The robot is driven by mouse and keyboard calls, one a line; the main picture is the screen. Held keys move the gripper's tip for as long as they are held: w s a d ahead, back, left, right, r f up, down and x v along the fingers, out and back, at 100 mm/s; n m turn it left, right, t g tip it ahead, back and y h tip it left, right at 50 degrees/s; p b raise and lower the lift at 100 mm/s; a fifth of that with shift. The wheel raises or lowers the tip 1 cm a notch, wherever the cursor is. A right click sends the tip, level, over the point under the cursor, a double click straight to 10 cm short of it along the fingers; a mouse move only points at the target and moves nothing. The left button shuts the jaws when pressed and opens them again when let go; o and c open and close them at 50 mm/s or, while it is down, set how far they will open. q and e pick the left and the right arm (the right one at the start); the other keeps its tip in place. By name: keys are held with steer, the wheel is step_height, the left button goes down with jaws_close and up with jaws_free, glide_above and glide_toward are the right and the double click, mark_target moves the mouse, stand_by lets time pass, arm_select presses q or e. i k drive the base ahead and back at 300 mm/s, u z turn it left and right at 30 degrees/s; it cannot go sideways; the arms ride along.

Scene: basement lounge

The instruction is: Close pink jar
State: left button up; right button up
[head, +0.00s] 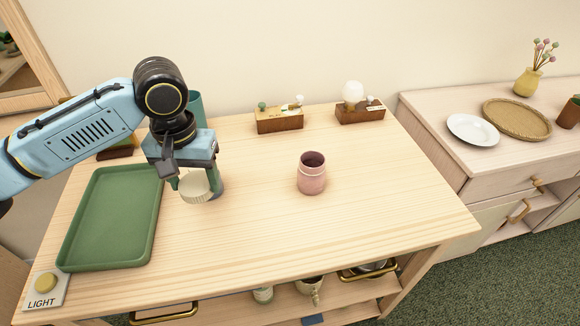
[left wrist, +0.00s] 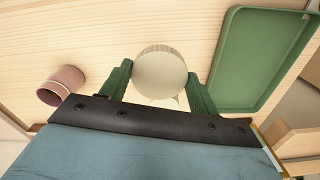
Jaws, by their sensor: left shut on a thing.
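The pink jar (head: 311,177) stands upright and uncovered on the wooden table, its dark opening showing. In the left wrist view the pink jar (left wrist: 62,86) is at the left, apart from the fingers. My left gripper (head: 197,182) is to the left of the jar, shut on a cream, ridged lid (head: 195,188). In the left wrist view the round lid (left wrist: 160,74) sits between the green fingers of my left gripper (left wrist: 160,82). Whether the lid touches the table is hard to tell. My right gripper is not in view.
A green tray (head: 112,218) lies at the left of the table (head: 262,235), with a light button (head: 45,283) at the front left corner. Two small wooden boxes (head: 279,121) (head: 360,112) stand at the back. The table around the jar is clear.

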mark_target(311, 179)
steer(key=u, duration=2.15)
steer(key=k, duration=0.8)
steer(key=z, duration=1.6)
